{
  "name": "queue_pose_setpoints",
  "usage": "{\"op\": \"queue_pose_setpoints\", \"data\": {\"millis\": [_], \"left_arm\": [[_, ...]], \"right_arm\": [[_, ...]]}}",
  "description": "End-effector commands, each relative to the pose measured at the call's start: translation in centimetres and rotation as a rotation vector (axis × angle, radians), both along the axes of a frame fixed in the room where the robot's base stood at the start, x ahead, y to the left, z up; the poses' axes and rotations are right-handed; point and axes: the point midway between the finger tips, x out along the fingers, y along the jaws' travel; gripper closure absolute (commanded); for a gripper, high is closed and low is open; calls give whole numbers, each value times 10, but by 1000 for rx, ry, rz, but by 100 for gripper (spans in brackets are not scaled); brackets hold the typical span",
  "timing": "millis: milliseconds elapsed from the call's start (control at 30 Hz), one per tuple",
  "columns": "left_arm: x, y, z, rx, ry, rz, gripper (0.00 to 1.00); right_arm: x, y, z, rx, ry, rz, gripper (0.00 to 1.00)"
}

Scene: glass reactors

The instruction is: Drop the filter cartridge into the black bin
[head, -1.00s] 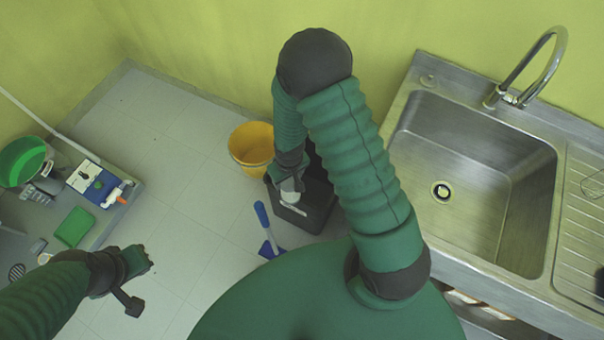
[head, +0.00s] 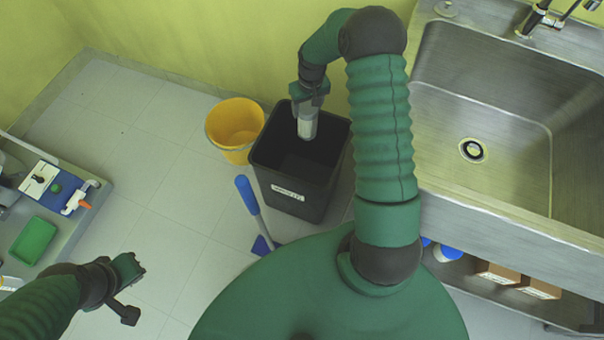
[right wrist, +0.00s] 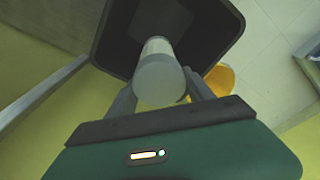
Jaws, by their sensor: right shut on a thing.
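The black bin (head: 292,192) stands on the floor near the wall, with a white label on its front. The filter cartridge (head: 307,124) is a pale cylinder hanging below my right gripper (head: 309,98), over the bin's opening. In the right wrist view my right gripper (right wrist: 165,95) is shut around the cartridge (right wrist: 160,76), with the black bin (right wrist: 222,35) open beyond it.
A yellow bucket (head: 234,128) stands just left of the bin. A blue-handled tool (head: 250,205) stands in front of it. A steel sink (head: 500,130) is at the right. A table (head: 75,225) with a green tray (head: 34,240) is at the left.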

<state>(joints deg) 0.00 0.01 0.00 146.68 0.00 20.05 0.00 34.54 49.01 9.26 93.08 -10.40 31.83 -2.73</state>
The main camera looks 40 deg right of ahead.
Motion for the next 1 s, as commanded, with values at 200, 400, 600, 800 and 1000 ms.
{"op": "queue_pose_setpoints", "data": {"millis": [200,400,600,800,1000], "left_arm": [[0,0,-27,0,-1,0,100],[0,0,-55,0,0,0,100],[0,0,-58,0,0,0,100],[0,0,-57,0,0,0,100],[0,0,-57,0,0,0,100]], "right_arm": [[0,0,-28,0,1,1,100],[1,1,-56,1,0,0,100],[0,1,-58,0,0,1,100],[0,1,-58,0,0,1,32],[0,1,-58,0,1,1,14]]}}
